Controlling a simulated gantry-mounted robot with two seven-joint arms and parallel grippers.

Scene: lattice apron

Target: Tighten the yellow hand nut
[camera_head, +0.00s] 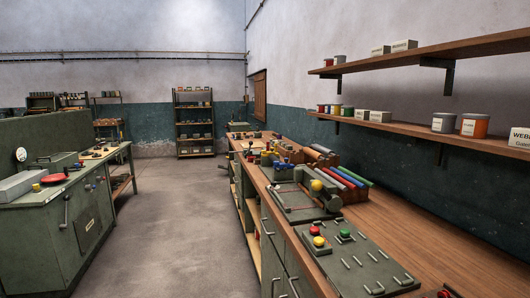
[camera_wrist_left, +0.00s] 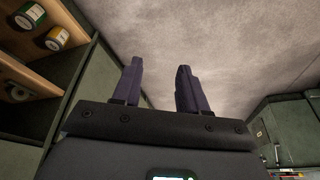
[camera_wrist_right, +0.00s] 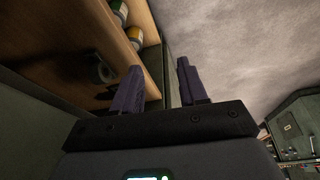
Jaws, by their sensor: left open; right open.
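I cannot tell for certain which yellow part is the hand nut. In the head view a yellow round knob (camera_head: 318,241) sits on a grey-green plate (camera_head: 362,268) on the right bench, beside a red one and a green one. A yellow ball-shaped part (camera_head: 316,185) is on a grey device farther back. My left gripper (camera_wrist_left: 160,75) is open and empty in its wrist view, with floor beyond the fingers. My right gripper (camera_wrist_right: 159,75) is open and empty in its wrist view, by open shelving. Neither gripper shows in the head view.
The long wooden bench (camera_head: 430,238) has bare top at right. Coloured rolls (camera_head: 347,177) lie behind the devices. A green cabinet (camera_head: 60,225) stands at left, with clear floor (camera_head: 180,220) between. Wall shelves (camera_head: 440,137) hold cans. Shelving with cans (camera_wrist_left: 50,30) is near my grippers.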

